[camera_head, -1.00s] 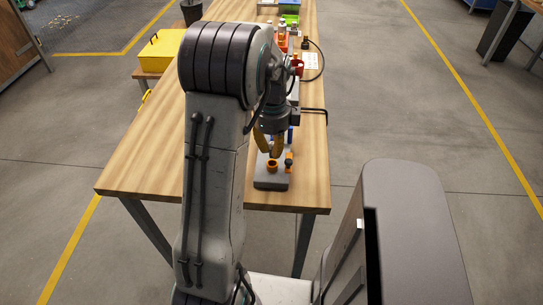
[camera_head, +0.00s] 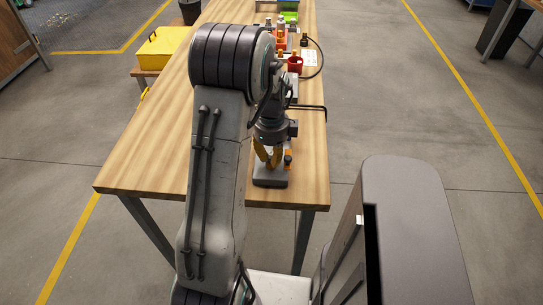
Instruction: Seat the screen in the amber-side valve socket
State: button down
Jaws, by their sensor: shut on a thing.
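A grey block (camera_head: 270,181) stands on the near end of the wooden table. An orange part (camera_head: 288,159) rises from its right side. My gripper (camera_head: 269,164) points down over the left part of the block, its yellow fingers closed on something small. What they hold, by the task the screen, is too small and covered to make out. The fingers hide the orange ring-shaped socket on the block. I cannot tell whether the held piece touches the socket.
A red cup (camera_head: 295,64), small bottles and a green bin (camera_head: 289,17) stand farther back on the table (camera_head: 150,150). A black bar (camera_head: 312,107) sticks out rightward past the gripper. A yellow case (camera_head: 161,49) is at the left. The table's left half is clear.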

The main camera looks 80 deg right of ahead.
aim_at(271, 153)
jog(key=shift+a+f+b, duration=0.25)
jog(key=shift+f+b, duration=0.15)
jog(key=shift+f, duration=0.25)
jog(key=c, duration=1.3)
grip_release()
jog(key=shift+o, duration=0.2)
jog(key=shift+d, duration=0.2)
jog(key=shift+r+p, duration=0.7)
jog(key=shift+r, duration=0.1)
notch_tip(271, 153, up, 12)
jog(key=b, duration=0.1)
jog(key=shift+b, duration=0.4)
